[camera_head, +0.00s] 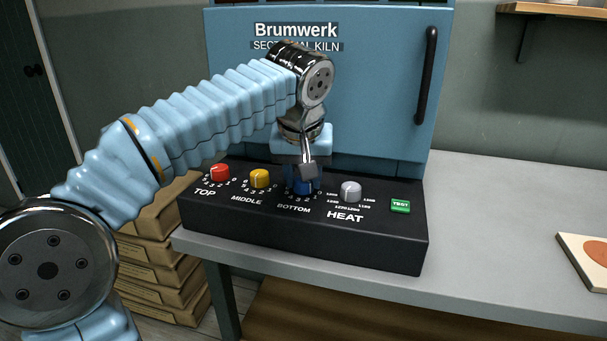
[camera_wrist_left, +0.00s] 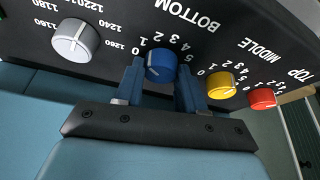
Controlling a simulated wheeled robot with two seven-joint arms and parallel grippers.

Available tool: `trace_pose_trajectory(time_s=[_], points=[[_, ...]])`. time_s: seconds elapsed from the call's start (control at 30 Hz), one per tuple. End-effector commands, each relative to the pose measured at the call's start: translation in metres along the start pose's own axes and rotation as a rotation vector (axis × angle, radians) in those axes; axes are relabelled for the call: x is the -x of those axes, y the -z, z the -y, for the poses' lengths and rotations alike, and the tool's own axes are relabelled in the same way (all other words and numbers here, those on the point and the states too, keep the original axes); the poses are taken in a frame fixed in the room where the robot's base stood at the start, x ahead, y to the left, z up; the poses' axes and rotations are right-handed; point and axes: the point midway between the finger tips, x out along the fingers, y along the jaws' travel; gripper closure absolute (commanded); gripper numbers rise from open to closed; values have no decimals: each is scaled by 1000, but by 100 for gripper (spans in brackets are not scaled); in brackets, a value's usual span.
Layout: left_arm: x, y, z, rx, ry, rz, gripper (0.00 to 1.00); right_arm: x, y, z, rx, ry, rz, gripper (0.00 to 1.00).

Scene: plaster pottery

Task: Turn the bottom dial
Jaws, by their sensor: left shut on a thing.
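The bottom dial (camera_head: 303,187) is a blue knob on the black control panel (camera_head: 310,239), above the BOTTOM label. In the head view it is mostly hidden behind my left gripper (camera_head: 305,180). In the left wrist view the blue dial (camera_wrist_left: 161,67) shows between the two fingers of my left gripper (camera_wrist_left: 161,82), which reach down on both sides of it. The left gripper is shut on the dial. The dial's white pointer line shows faintly on its face in the wrist view. My right gripper is in neither view.
Beside the bottom dial are a yellow middle dial (camera_head: 260,178), a red top dial (camera_head: 220,172), a grey heat dial (camera_head: 351,192) and a green TEST button (camera_head: 400,206). The blue kiln (camera_head: 370,60) stands behind. A tile (camera_head: 582,259) lies at the right; the worktop between is clear.

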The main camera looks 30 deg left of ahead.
Motion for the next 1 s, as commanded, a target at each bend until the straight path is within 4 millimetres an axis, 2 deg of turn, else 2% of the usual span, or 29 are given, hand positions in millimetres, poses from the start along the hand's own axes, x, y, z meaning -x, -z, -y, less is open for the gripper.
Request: trace_pose_trajectory(time_s=[0.27,1.0], points=[[0,1,2,-165,-70,-1,91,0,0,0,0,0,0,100],[0,3,5,-767,-319,-2,92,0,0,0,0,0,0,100]])
